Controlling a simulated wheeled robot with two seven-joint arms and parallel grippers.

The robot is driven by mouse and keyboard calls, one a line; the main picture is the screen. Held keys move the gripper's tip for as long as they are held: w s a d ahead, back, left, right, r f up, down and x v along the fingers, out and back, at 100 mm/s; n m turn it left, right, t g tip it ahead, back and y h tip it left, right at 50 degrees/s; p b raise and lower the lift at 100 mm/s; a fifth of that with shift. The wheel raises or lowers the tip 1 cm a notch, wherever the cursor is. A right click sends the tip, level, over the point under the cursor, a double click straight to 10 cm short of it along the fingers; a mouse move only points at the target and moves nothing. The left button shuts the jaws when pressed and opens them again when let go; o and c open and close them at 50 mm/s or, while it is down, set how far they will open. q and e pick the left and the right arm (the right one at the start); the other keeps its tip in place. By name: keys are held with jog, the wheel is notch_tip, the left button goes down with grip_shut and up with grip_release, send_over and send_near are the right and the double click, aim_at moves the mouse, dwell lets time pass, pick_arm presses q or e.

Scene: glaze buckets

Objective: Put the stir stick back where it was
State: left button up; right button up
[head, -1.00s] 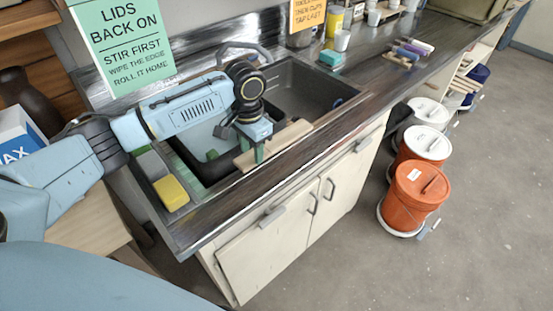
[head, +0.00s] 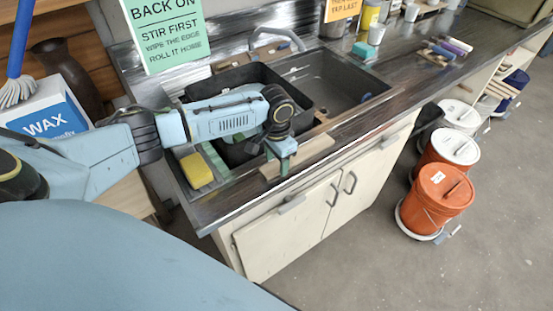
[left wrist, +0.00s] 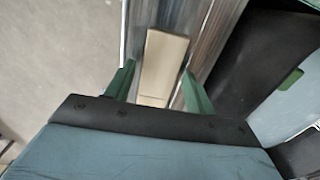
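The stir stick (head: 318,148) is a flat, pale wooden slat. It is at the counter's front edge, in front of the sink. My left gripper (head: 281,160) points down with its green fingers around the stick's middle part. A thin gap seems to show at the left one. My right gripper is not in view.
The sink (head: 335,85) holds a dark tub (head: 255,75). A yellow sponge (head: 197,170) lies at the counter's left end. An orange bucket (head: 440,205) and white-lidded buckets (head: 455,148) stand on the floor at right.

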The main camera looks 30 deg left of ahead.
pick_arm(q)
jog(key=shift+o, duration=0.6)
notch_tip(320, 180, up, 12)
dwell(0.4)
